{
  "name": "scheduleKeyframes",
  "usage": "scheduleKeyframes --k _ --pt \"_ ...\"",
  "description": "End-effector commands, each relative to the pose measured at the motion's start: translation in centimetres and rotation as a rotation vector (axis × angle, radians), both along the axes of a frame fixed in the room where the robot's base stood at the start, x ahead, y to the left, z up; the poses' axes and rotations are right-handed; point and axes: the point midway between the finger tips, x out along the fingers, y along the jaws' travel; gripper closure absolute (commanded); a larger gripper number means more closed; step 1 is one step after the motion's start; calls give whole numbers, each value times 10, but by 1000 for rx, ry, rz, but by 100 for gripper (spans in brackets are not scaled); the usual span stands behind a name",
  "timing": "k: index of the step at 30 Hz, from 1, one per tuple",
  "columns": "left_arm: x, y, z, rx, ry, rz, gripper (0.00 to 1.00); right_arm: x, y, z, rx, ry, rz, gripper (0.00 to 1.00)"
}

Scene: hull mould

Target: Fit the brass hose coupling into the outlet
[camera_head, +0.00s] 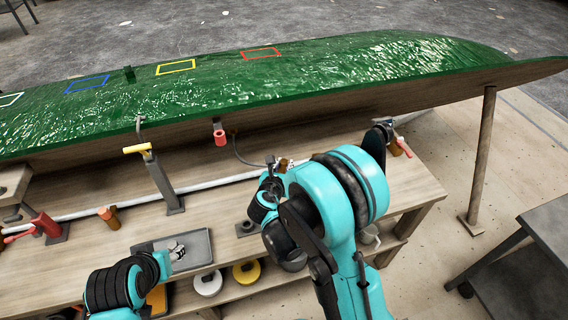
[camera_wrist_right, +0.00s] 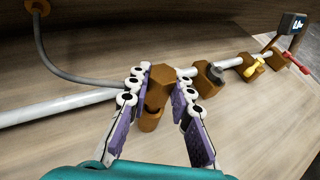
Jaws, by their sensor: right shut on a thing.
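My right gripper (camera_wrist_right: 160,78) is shut on a brass hose coupling (camera_wrist_right: 163,77), seen between its fingers in the right wrist view. A brass cylindrical end (camera_wrist_right: 150,121) shows just below it; I cannot tell whether this is part of the coupling or the outlet. In the head view my right gripper (camera_head: 284,164) is small and partly hidden by my arm, close to the pipe. My left gripper (camera_head: 178,250) is small, over the grey tray (camera_head: 204,244), and its opening is unclear. Another brass fitting (camera_head: 108,218) stands at the left of the bench.
A white pipe (camera_wrist_right: 60,109) runs along the wooden bench, with yellow-handled (camera_wrist_right: 255,66) and red-handled (camera_wrist_right: 295,61) brass valves and a small display (camera_wrist_right: 293,23). A grey hose (camera_wrist_right: 75,78) hangs beside it. The green hull (camera_head: 240,75) overhangs the bench.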

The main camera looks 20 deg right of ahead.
Motion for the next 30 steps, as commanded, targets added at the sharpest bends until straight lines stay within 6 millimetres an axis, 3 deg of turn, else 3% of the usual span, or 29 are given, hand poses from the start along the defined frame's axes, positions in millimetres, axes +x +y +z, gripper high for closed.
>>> scheduleKeyframes --k 23,24,26,30 --pt "0 0 0 0 0 0 53 0 0 -19 0 0 0 100" --pt "0 0 0 0 0 0 53 0 0 -19 0 0 0 74" --pt "0 0 0 0 0 0 53 0 0 -19 0 0 0 58" --pt "0 0 0 0 0 0 53 0 0 -19 0 0 0 55"
